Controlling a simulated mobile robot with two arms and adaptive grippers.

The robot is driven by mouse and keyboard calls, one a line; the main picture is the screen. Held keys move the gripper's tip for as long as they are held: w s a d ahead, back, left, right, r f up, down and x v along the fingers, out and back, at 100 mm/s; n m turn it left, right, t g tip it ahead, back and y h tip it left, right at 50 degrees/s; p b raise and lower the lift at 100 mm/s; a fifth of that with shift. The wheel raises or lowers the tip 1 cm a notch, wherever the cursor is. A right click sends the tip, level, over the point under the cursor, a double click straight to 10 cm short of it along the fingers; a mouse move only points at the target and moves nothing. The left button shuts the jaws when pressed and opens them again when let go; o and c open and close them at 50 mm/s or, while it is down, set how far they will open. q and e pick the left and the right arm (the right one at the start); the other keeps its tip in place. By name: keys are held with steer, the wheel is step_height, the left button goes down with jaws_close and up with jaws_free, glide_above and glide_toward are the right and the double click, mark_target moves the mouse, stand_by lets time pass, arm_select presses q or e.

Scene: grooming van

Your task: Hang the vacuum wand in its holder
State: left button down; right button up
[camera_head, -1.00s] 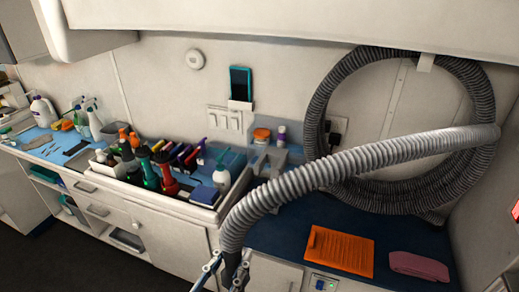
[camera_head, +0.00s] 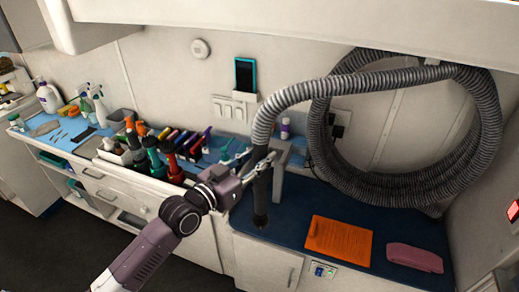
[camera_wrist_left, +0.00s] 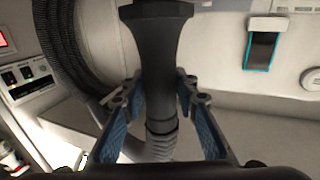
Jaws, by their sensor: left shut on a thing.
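The vacuum wand (camera_head: 261,200) is a dark tube on the end of a ribbed grey hose (camera_head: 350,88). It hangs nearly upright over the blue counter, with its lower end free in the head view. My left gripper (camera_head: 262,166) is shut on its upper part. In the left wrist view the wand (camera_wrist_left: 160,50) stands between the blue-padded fingers (camera_wrist_left: 158,110). A grey bracket that looks like the holder (camera_head: 282,158) stands on the counter right behind the wand. I cannot tell whether wand and holder touch. My right gripper is out of view.
The coiled hose (camera_head: 482,130) hangs on the back wall. An orange folder (camera_head: 338,243) and a pink towel (camera_head: 414,258) lie on the blue counter (camera_head: 300,210). A tray of bottles and tools (camera_head: 165,180) is left of the wand. A phone (camera_head: 245,75) is on the wall.

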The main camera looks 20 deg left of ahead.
arm_select(q)
steer(key=shift+w+a+r, duration=0.2)
steer(key=shift+w+r, duration=0.15)
steer(key=w+f+b, duration=0.1)
steer(key=w+b, duration=0.7)
steer(key=w, duration=0.5)
steer(key=shift+w+d+f+b, duration=0.15)
steer(key=shift+w+d+b, duration=0.1)
steer(key=shift+w+b, duration=0.15)
steer(key=shift+s, duration=0.15)
stand_by(0.8)
